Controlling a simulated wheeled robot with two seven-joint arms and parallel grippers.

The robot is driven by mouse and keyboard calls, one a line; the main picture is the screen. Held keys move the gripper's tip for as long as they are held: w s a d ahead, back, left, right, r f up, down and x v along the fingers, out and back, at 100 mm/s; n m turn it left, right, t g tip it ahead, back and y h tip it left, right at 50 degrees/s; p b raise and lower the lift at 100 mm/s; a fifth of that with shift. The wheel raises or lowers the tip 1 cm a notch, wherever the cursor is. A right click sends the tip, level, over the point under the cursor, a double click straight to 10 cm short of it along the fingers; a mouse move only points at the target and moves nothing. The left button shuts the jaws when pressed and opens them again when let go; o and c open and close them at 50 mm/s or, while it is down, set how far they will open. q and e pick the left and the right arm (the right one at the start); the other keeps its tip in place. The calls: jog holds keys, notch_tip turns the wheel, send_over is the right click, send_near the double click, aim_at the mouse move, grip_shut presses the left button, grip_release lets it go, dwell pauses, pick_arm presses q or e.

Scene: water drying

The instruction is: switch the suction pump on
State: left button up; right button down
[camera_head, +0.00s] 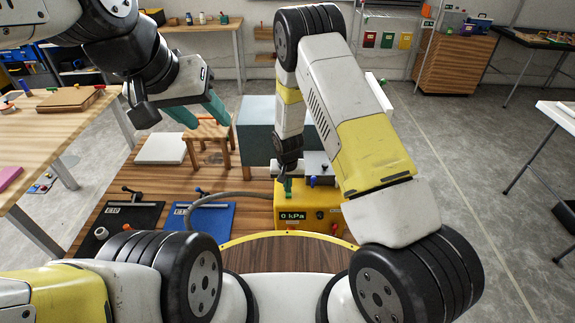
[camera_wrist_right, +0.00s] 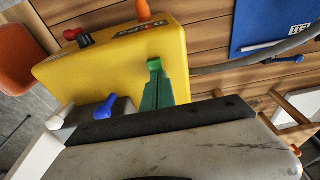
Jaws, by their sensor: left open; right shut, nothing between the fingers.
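The suction pump is a yellow box (camera_head: 300,218) with a display reading 0 kPa, standing in front of me in the head view. It also shows in the right wrist view (camera_wrist_right: 105,68), with a red knob (camera_wrist_right: 73,34) and a black knob (camera_wrist_right: 85,41) on its front face. My right gripper (camera_head: 286,187) is shut and empty, its green fingers at the pump's top left. In the right wrist view the fingertips (camera_wrist_right: 154,66) overlap the yellow top; I cannot tell whether they touch.
A blue lever (camera_wrist_right: 105,107) sits beside the pump. A wooden stool (camera_head: 208,133) and blue-grey block (camera_head: 257,130) stand behind.

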jog(key=shift+w, duration=0.1)
jog(key=shift+w+d+f+g, duration=0.1)
jog(key=shift+w+f+g, duration=0.05)
jog(key=shift+f+g, duration=0.3)
jog(key=shift+s, duration=1.15)
jog(key=shift+r, duration=0.2)
notch_tip(320, 180, up, 14)
jog(key=shift+s, duration=0.35)
